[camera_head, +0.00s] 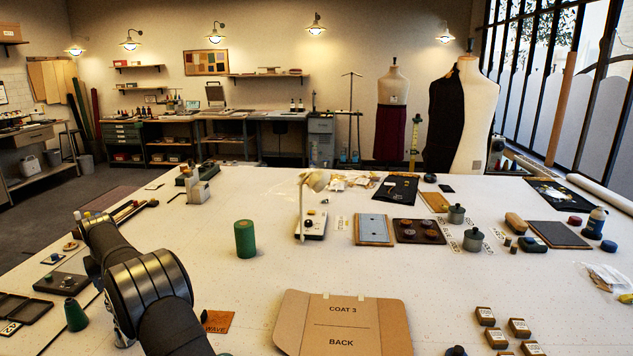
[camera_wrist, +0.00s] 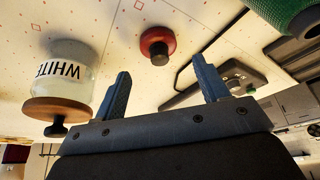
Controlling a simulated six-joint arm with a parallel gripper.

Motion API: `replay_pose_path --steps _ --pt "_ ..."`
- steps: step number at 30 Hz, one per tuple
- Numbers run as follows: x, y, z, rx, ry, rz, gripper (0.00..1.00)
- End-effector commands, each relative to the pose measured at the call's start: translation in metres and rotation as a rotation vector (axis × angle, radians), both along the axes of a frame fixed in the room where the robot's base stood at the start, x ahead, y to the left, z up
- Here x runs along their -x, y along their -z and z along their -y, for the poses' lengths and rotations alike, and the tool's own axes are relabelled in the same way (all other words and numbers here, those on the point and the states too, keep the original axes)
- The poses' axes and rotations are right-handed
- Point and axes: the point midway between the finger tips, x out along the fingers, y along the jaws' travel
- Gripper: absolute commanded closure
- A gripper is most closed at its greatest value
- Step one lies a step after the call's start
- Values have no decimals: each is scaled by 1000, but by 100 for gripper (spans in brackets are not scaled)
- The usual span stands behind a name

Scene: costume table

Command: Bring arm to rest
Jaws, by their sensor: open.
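My arm (camera_head: 150,290) reaches in from the bottom of the head view, bent over the left side of the white table (camera_head: 350,260). The gripper itself cannot be made out clearly there. In the wrist view my gripper (camera_wrist: 161,68) shows two blue fingers spread apart with nothing between them. A red round piece with a dark knob (camera_wrist: 157,42) shows beyond the gap, apart from the fingers.
A green spool (camera_head: 245,238), a small lamp (camera_head: 312,215) and a brown COAT 3 BACK pattern folder (camera_head: 343,322) stand or lie right of my arm. A green cone (camera_head: 76,314) and dark trays (camera_head: 20,310) are at lower left. Bare table lies between the spool and folder.

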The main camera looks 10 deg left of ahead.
Motion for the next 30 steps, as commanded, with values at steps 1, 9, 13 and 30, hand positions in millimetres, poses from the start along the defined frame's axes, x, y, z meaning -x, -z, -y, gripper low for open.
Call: replay_pose_path --steps 1,9,13,30 --pt "3 -11 3 -2 0 1 32" --pt "18 -61 17 -2 0 1 32" --pt "16 -51 16 5 -1 -5 32" --pt "-13 48 -13 1 0 -1 32"
